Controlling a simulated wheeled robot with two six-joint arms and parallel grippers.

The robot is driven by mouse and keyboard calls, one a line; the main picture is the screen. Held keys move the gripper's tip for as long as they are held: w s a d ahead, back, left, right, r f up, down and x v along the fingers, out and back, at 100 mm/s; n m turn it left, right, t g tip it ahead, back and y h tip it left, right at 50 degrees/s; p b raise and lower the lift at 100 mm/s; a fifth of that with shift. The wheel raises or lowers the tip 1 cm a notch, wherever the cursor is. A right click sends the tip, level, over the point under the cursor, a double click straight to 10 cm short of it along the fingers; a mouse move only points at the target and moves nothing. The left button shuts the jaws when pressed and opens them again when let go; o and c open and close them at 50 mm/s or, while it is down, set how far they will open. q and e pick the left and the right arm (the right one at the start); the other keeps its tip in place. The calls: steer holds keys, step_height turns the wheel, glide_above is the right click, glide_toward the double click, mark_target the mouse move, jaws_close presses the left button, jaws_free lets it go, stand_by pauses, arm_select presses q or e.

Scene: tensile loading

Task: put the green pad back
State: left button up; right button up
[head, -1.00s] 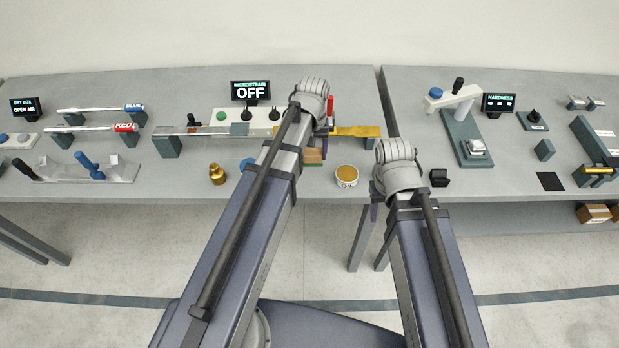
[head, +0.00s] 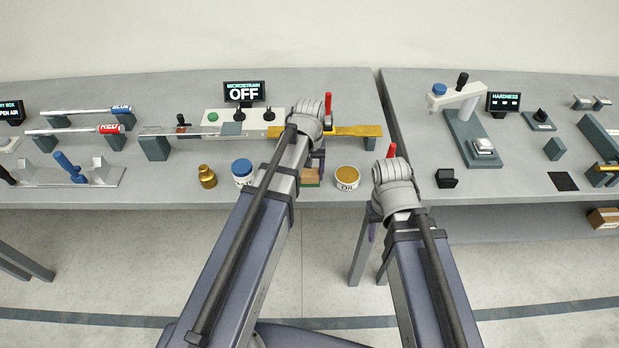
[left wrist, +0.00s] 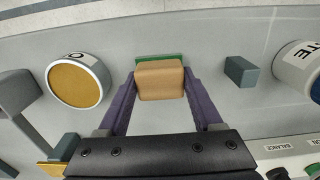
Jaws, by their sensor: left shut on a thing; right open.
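The green pad (left wrist: 160,57) shows in the left wrist view as a thin green layer on a tan block (left wrist: 160,80). My left gripper (left wrist: 161,76) is shut on this block, one purple finger on each side. In the head view, the tan block (head: 310,174) and a strip of green (head: 309,184) show at the front of the bench, partly behind my left arm. I cannot tell whether the pad touches the bench. My right gripper (head: 373,218) is open, low by the bench's front edge and mostly hidden behind its wrist.
An oil tin (head: 347,177) stands right of the pad; a blue-lidded jar (head: 242,172) and brass weight (head: 207,177) stand left. Behind is the tester with its OFF screen (head: 244,92) and a brass-coloured bar (head: 345,131). A red handle (head: 391,150) shows above my right wrist.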

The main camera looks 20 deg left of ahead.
mark_target(309, 172)
arm_select(q)
steer(key=shift+f, duration=0.15)
steer(key=o, duration=1.2)
step_height(309, 172, up, 12)
steer(key=r+p, duration=0.1)
steer(key=p, duration=1.1)
steer(key=s+d+m+y, duration=0.1)
steer(key=s+d+m, duration=0.6)
steer(key=s+d, duration=0.3)
steer(key=s, duration=0.4)
steer(key=shift+s+d+f, duration=0.15)
steer(key=shift+d+f, duration=0.1)
